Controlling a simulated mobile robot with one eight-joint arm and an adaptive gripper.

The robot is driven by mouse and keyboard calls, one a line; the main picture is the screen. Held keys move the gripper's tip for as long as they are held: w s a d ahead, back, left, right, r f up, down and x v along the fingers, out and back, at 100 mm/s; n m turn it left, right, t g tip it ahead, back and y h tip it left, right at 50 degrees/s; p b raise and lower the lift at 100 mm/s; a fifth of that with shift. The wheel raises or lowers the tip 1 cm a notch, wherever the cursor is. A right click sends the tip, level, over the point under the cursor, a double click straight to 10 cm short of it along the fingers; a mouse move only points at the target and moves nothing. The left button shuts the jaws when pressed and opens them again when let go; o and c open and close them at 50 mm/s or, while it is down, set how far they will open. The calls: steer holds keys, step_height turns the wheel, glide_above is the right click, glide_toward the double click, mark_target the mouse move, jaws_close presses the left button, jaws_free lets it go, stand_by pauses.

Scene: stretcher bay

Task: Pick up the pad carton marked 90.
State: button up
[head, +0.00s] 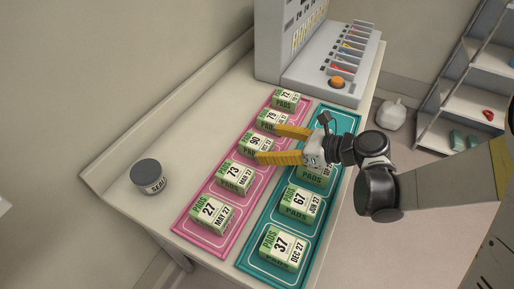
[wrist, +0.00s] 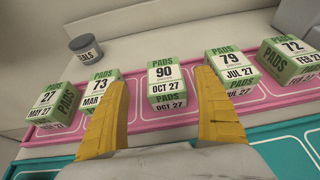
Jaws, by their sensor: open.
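The pad carton marked 90 (head: 253,142) is a green and white box on the pink tray (head: 187,226), between the cartons marked 73 (head: 236,174) and 79 (head: 271,121). In the wrist view the carton marked 90 (wrist: 166,82) stands ahead, centred between my yellow fingertips, with its label "OCT 27" readable. My gripper (head: 267,146) is open and empty, its fingers reaching from the right over the trays toward this carton. In the wrist view my gripper (wrist: 164,85) has one finger on each side of the carton's line. I cannot tell whether either finger touches a carton.
Cartons marked 27 (head: 210,212) and 72 (head: 286,99) end the pink row. The teal tray (head: 258,268) nearer me holds cartons marked 67 (head: 300,202) and 37 (head: 284,246), and another under my gripper. A grey-lidded jar (head: 148,177) stands left; a grey machine (head: 330,75) stands behind.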

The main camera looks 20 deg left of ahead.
mark_target(257, 142)
steer(key=x, duration=0.1)
steer(key=b+x, duration=0.1)
steer(key=x, duration=0.1)
steer(key=b+x, duration=0.1)
steer(key=x, duration=0.1)
steer(key=shift+w+f, duration=0.3)
steer(key=shift+f, duration=0.1)
steer(key=shift+r, duration=0.1)
steer(key=shift+c, duration=0.6)
steer(key=c, duration=1.3)
